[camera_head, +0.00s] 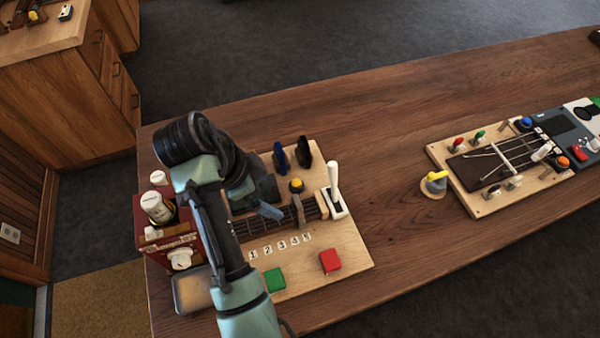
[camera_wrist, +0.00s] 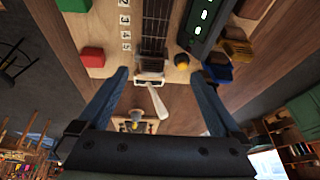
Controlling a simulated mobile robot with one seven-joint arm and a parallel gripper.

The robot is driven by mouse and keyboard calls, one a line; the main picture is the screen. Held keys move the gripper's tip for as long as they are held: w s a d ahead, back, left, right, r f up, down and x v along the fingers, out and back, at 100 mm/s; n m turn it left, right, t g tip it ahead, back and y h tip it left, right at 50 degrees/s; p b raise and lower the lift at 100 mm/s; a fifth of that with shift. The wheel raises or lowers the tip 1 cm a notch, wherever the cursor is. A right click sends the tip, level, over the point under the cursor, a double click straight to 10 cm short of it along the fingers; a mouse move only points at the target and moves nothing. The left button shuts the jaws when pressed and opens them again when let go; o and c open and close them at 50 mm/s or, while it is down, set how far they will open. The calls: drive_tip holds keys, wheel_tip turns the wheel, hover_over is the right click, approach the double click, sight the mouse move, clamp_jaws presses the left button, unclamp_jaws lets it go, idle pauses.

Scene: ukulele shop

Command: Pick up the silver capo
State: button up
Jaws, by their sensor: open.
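I cannot surely pick out the silver capo. A pale metal block with a white handle (camera_head: 335,193) sits at the right end of the short fretboard (camera_head: 285,220); in the wrist view the white handle (camera_wrist: 157,103) shows between my fingers. A dark blue clamp-like piece (camera_head: 280,157) and a black one (camera_head: 303,153) stand at the board's back edge. My gripper (camera_wrist: 160,75) is open and empty, its blue fingers apart above the board. In the head view my arm covers the board's left part, and one blue fingertip shows over the fretboard.
The wooden board (camera_head: 345,255) carries a green block (camera_head: 275,280), a red block (camera_head: 330,261), number labels and a yellow-topped knob (camera_head: 296,185). A red box with bottles (camera_head: 157,207) stands at left. A second board (camera_head: 487,205) lies at right.

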sight(295, 207)
drive_tip(key=shift+m+g+h, duration=0.3)
drive_tip(key=shift+g, duration=0.1)
drive_tip(key=x, duration=0.4)
drive_tip(key=b+x, duration=0.1)
drive_tip(key=x, duration=0.1)
drive_tip(key=shift+s+d+f, duration=0.1)
drive_tip(key=shift+s+d, duration=0.15)
drive_tip(key=shift+d, duration=0.2)
drive_tip(key=shift+w+d+p+x, duration=0.15)
drive_tip(key=shift+p+x, duration=0.35)
drive_tip(key=shift+x, duration=0.9)
drive_tip(key=shift+w+d+p+x, duration=0.1)
drive_tip(key=shift+p+x, duration=0.35)
drive_tip(key=shift+x, duration=1)
